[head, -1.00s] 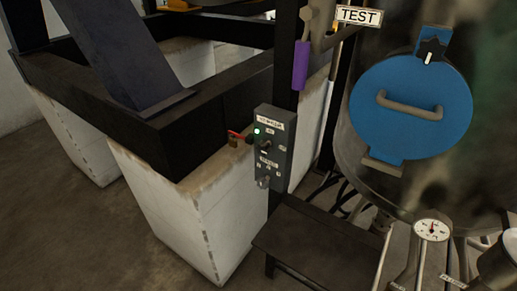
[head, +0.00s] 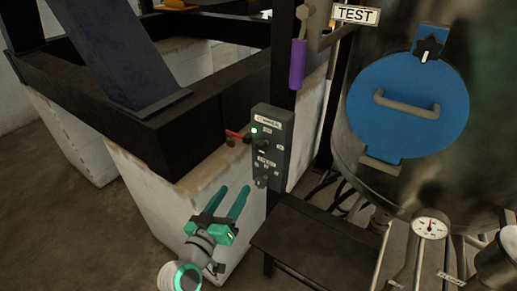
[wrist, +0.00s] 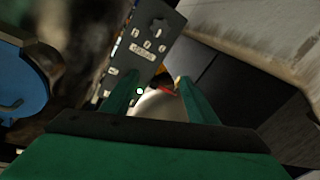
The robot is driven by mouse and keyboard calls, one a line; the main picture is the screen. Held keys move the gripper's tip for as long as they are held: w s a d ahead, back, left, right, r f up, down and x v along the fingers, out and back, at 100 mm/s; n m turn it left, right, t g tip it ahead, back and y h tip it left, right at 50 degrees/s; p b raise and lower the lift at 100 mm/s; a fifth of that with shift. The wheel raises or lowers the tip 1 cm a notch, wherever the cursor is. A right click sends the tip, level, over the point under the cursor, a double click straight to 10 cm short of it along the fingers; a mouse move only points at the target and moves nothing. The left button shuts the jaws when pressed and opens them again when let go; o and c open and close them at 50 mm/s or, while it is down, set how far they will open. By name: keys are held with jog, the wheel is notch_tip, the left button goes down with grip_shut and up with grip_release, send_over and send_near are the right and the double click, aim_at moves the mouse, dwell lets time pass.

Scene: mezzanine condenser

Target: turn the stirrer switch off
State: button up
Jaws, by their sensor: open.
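The grey control box (head: 285,155) is fixed to the dark post. Its upper part has a lit green lamp (head: 254,130), a label too blurred to read surely, and a small dark switch (head: 264,143). A second label and another knob are lower down; that knob (wrist: 159,24) shows in the wrist view, where the box (wrist: 172,47) appears tilted and upside down. My gripper (head: 234,190) is open and empty, below and left of the box in the head view. In the wrist view the lamp shows between its fingers (wrist: 158,77); the upper switch seems hidden by a finger.
A red-handled part (head: 236,134) sits left of the box near the dark beam. A purple-sleeved handle (head: 297,64) hangs above. A blue round hatch (head: 408,105) is at right. A dark step (head: 320,245) is below the box, a white plinth (head: 165,205) behind my gripper.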

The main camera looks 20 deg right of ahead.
aim_at(258, 149)
notch_tip(258, 149, up, 9)
jog(key=d+m+g+h, duration=0.2)
jog(key=m+h, duration=0.1)
jog(key=m, duration=0.1)
jog(key=x, duration=1.1)
jog(key=shift+w+a+f, duration=0.1)
jog(key=shift+f, duration=0.2)
jog(key=c, duration=1.1)
